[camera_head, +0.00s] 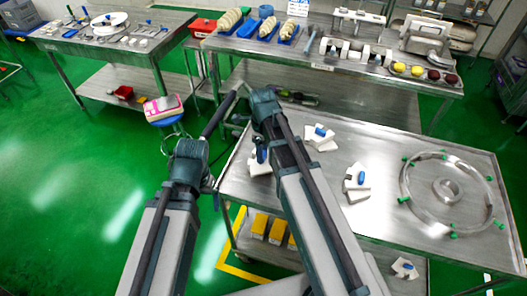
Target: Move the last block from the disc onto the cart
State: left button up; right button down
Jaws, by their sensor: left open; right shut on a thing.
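The round metal disc (481,214), with a raised ring and green pegs round its rim, lies at the right of the metal cart top (395,160). I see no white block on it. White blocks with blue parts, one group (320,143) at the back and one (357,195) in the middle, rest on the cart. My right gripper (259,150) points down at the cart's left side, shut on a white block with a blue part (260,166); whether the block touches the cart is unclear. My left gripper (209,184) is small and partly hidden beside its arm, left of the cart edge.
Another white block with a blue part (404,269) sits on the lower shelf, along with yellow boxes (268,228). A long bench (290,48) with trays and machine parts stands behind. The cart's middle has free room.

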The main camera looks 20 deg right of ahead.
jog(key=shift+c, duration=1)
grip_release()
jog(key=shift+f, duration=0.1)
notch_tip(320, 180, up, 12)
jog(key=p, duration=1.2)
jog(key=shift+r, duration=0.2)
jog(key=shift+f, duration=0.25)
notch_tip(320, 180, down, 12)
jog(key=b, duration=1.2)
jog(key=shift+r, duration=0.1)
